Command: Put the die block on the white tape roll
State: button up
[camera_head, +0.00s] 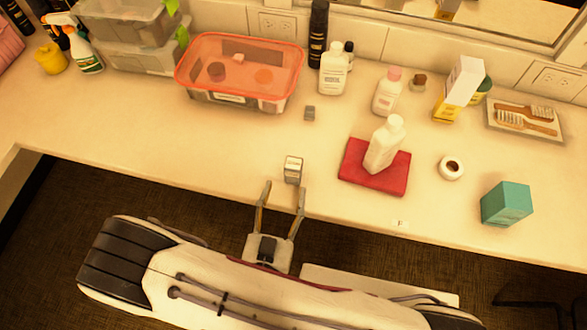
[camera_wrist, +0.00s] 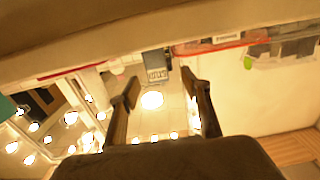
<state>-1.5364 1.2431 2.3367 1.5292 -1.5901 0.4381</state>
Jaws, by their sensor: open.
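A small pale grey block with dark markings on one face, which looks like the die block (camera_head: 293,169), stands near the counter's front edge. In the wrist view the block (camera_wrist: 155,62) shows just beyond the fingertips, between their lines. My gripper (camera_head: 284,187) is open and empty, its fingers pointing at the block from the front edge. The fingers also show in the wrist view (camera_wrist: 158,88). The white tape roll (camera_head: 451,168) lies flat on the counter to the right, with its dark hole visible from above. Nothing rests on it.
A white bottle (camera_head: 385,146) stands on a red pad (camera_head: 357,167) between block and roll. A teal box (camera_head: 506,204) stands right of the roll. A small grey cube (camera_head: 309,113) lies behind the block, near a red-rimmed container (camera_head: 238,98). The counter's left middle is clear.

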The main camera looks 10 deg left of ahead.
aim_at(292, 176)
jog(key=shift+w, duration=0.1)
jog(key=shift+w, duration=1.2)
jog(key=shift+w+d, duration=0.1)
jog(key=shift+w, duration=0.1)
jog(key=shift+w+d+f, duration=0.1)
jog(key=shift+w+d, duration=0.05)
jog(key=shift+w, duration=0.55)
jog(key=shift+w+d, duration=0.1)
jog(key=shift+w, duration=1.65)
jog(key=shift+a, duration=0.1)
grip_shut()
